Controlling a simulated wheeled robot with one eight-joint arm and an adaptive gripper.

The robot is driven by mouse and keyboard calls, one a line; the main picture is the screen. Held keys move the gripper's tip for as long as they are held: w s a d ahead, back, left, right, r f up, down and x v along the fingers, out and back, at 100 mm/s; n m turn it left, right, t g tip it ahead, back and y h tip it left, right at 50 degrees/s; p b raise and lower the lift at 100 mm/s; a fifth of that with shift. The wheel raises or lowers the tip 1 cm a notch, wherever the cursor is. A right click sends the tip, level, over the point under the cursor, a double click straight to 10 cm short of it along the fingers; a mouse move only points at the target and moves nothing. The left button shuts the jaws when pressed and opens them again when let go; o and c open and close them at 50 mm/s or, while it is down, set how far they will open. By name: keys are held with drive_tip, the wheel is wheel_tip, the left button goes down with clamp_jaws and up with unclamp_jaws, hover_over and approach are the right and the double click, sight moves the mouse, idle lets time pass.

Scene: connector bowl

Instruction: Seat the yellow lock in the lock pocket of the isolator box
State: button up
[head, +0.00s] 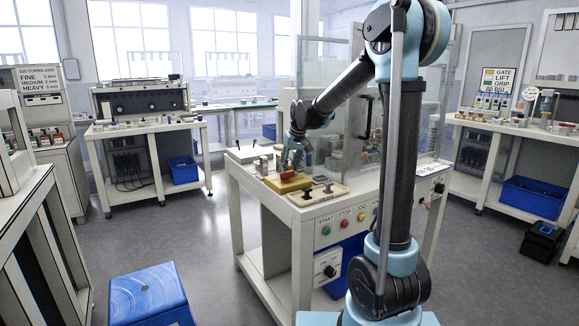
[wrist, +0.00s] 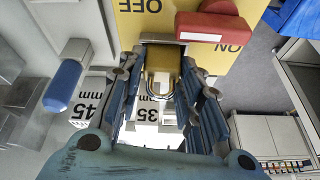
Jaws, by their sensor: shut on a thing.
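The yellow isolator box (wrist: 190,20) fills the top of the wrist view, with OFF and ON lettering and a red handle (wrist: 214,24) at the ON side. In the head view the box (head: 288,187) sits on the bench under my gripper (head: 296,158). In the wrist view my gripper (wrist: 163,72) is shut on the brass-yellow lock (wrist: 162,60), its shackle pointing toward the palm. The lock's far end is at a grey-edged opening at the box's edge. I cannot tell how deep it sits. The lock is too small to make out in the head view.
Blocks marked 45 (wrist: 92,110) and 35 mm stand below the lock in the wrist view. A plate with black knobs (head: 318,194) lies before the box. A clear guard (head: 325,70) stands behind.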

drive_tip(key=o, duration=1.1)
drive_tip(key=v, duration=1.2)
drive_tip(key=s+d+f+m, duration=0.1)
drive_tip(key=s+d+f, duration=0.2)
drive_tip(key=s+d, duration=0.55)
drive_tip(key=s+d+f+m, duration=0.1)
drive_tip(key=s+d+f, duration=0.3)
drive_tip(key=s, duration=0.5)
drive_tip(key=s+d+f+m+g+h, duration=0.1)
drive_tip(key=s+d+f, duration=0.3)
drive_tip(key=s+f, duration=0.5)
drive_tip(key=s+d+f+m+h, duration=0.1)
drive_tip(key=s+d+f, duration=0.3)
drive_tip(key=s+f, duration=0.3)
drive_tip(key=shift+s+d+f+g, duration=0.1)
drive_tip(key=shift+s+d+g, duration=0.1)
drive_tip(key=shift+s, duration=0.6)
drive_tip(key=shift+s+d+f+g, duration=0.1)
drive_tip(key=shift+s+d+g, duration=0.1)
drive_tip(key=shift+s, duration=0.6)
